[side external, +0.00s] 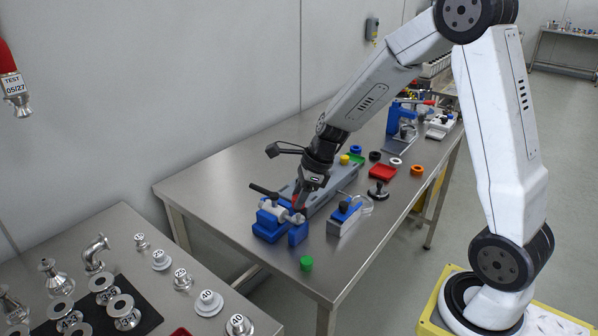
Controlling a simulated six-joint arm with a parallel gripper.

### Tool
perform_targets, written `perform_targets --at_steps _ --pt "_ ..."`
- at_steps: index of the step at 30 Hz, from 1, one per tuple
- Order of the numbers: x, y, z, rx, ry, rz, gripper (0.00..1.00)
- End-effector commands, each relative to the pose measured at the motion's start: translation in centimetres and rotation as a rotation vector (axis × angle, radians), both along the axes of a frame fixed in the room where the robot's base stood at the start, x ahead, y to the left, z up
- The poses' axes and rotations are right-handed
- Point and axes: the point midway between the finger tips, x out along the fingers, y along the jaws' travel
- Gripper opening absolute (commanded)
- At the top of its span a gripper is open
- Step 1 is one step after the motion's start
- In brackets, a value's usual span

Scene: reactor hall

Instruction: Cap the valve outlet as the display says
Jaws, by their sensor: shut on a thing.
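The valve (280,210), a grey metal body with a black lever handle (263,190), sits in a blue vise (268,228) near the front left of the steel table. My gripper (299,207) points down at the valve's right end. A green cap (306,263) stands alone near the table's front edge. Further back are a yellow cap (344,160), a black cap (375,156), a white ring (396,162) and an orange cap (417,170). No readable display shows.
A blue and grey block (345,215) stands right of the vise. A blue fixture (401,118) is at the far end. A second bench (205,270) with numbered metal fittings is at lower left.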

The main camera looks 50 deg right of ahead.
Motion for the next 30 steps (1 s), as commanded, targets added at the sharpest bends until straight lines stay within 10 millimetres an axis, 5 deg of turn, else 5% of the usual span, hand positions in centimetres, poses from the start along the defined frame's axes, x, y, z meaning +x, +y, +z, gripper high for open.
perform_targets --at_steps 12,30 --pt "0.0 0.0 -2.0 0.001 0.001 0.000 0.00" --pt "0.0 0.0 -2.1 0.000 0.000 0.000 0.00"
